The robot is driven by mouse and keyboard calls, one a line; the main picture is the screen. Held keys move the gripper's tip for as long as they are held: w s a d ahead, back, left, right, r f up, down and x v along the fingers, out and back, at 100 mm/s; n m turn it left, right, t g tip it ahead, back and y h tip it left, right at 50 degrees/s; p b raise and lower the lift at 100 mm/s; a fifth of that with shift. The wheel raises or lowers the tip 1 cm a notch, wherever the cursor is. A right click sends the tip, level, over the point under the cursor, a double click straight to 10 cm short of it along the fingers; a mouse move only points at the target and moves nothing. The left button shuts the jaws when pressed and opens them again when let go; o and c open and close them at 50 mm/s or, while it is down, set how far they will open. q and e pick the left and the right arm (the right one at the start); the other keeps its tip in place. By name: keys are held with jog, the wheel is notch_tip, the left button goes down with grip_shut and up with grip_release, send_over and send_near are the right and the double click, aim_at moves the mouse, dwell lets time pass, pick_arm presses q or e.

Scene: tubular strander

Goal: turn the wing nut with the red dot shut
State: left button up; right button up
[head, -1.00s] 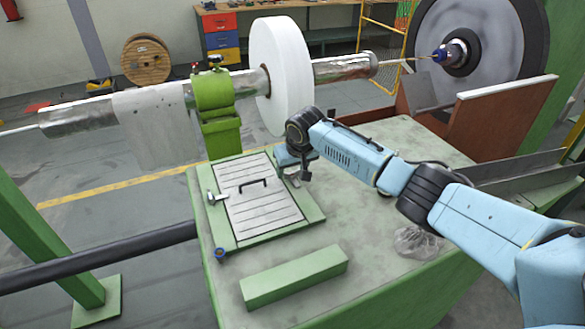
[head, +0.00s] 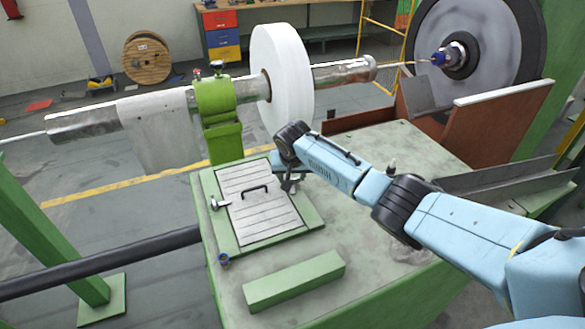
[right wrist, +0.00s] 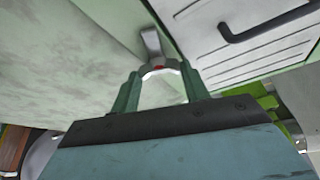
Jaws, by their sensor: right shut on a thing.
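The wing nut with the red dot (right wrist: 160,69) is a grey metal piece beside the edge of the ribbed hatch lid in the right wrist view. My right gripper (right wrist: 160,76) has a green finger on each side of it and is shut on it. A grey metal arm runs from the nut toward the top of that view. In the head view my right gripper (head: 288,184) is low at the right edge of the lid (head: 262,218), and the nut is largely hidden there. My left gripper is not in view.
A second metal fastener (head: 218,204) sits at the lid's left edge. The lid has a black handle (head: 256,188). A large white reel (head: 284,80) stands behind.

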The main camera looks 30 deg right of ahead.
jog(key=m, duration=0.1)
jog(key=m+h, duration=0.1)
jog(key=shift+a+m+g+p, duration=0.2)
jog(key=shift+m+g+p, duration=0.1)
jog(key=shift+m, duration=0.1)
jog(key=shift+w+m, duration=0.1)
jog(key=shift+m, duration=0.8)
jog(key=shift+f+m+g+h+b, duration=0.15)
jog(key=shift+m+g+h+b, duration=0.3)
jog(key=shift+m+b, duration=0.4)
jog(key=m+g+b, duration=0.1)
jog(key=m+b, duration=0.2)
jog(key=b, duration=0.2)
jog(key=m+g+b, duration=0.1)
jog(key=m+b, duration=0.3)
jog(key=b, duration=0.2)
jog(key=shift+w+f+g+h, duration=0.1)
jog(key=shift+w+g+h, duration=0.15)
jog(key=shift+h, duration=0.1)
jog(key=shift+r+m+b, duration=0.25)
jog(key=shift+m+b, duration=0.1)
jog(key=shift+b, duration=0.65)
jog(key=o, duration=1)
